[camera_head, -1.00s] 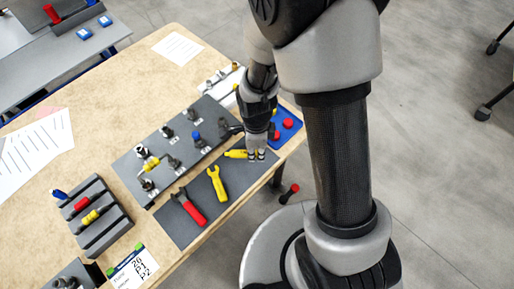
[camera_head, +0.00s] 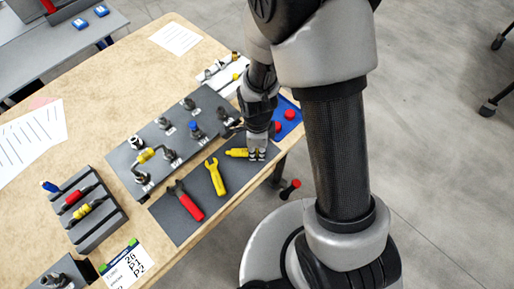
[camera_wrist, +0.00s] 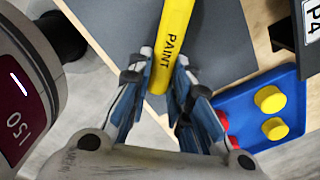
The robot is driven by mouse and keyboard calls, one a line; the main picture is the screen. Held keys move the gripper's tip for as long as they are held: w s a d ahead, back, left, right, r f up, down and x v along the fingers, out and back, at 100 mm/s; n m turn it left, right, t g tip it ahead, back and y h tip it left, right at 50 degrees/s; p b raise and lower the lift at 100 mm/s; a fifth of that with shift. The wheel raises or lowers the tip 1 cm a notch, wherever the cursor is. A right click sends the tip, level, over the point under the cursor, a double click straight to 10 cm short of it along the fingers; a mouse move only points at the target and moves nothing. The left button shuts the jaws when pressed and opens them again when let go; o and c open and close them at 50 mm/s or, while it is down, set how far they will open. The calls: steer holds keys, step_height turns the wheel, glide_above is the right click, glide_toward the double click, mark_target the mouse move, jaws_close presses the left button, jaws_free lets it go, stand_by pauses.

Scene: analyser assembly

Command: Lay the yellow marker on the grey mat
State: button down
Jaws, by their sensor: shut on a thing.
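The yellow marker (camera_head: 237,152), printed "PAINT", lies across my gripper's fingers; it also shows in the wrist view (camera_wrist: 171,45). My gripper (camera_head: 257,153) is shut on the marker near one end and points down over the upper right end of the grey mat (camera_head: 180,228). The marker looks about level, with its free end pointing left in the head view. I cannot tell whether it touches the mat or hovers just above it. In the wrist view, the fingertips (camera_wrist: 164,76) grip both its sides and the mat (camera_wrist: 115,25) shows behind.
A red-handled tool (camera_head: 188,203) and a yellow wrench (camera_head: 215,177) lie on the mat left of the marker. A dark board with upright fittings (camera_head: 128,160) stands behind. A blue tray (camera_head: 291,111) with red caps is close to the right. The table edge is near.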

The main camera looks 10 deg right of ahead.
steer(key=shift+f+b, duration=0.35)
steer(key=shift+f, duration=0.05)
steer(key=c, duration=1.4)
jaws_free()
step_height(320, 180, up, 12)
steer(key=s+d+r+n+t, duration=0.2)
steer(key=s+r+n, duration=0.4)
steer(key=r+n, duration=0.3)
steer(key=s+d+r+n+t, duration=0.2)
steer(key=s+d+r+n, duration=0.2)
steer(key=r+n, duration=0.5)
steer(key=s+n, duration=0.2)
steer(key=shift+s+d+t, duration=0.3)
steer(key=shift+s, duration=0.05)
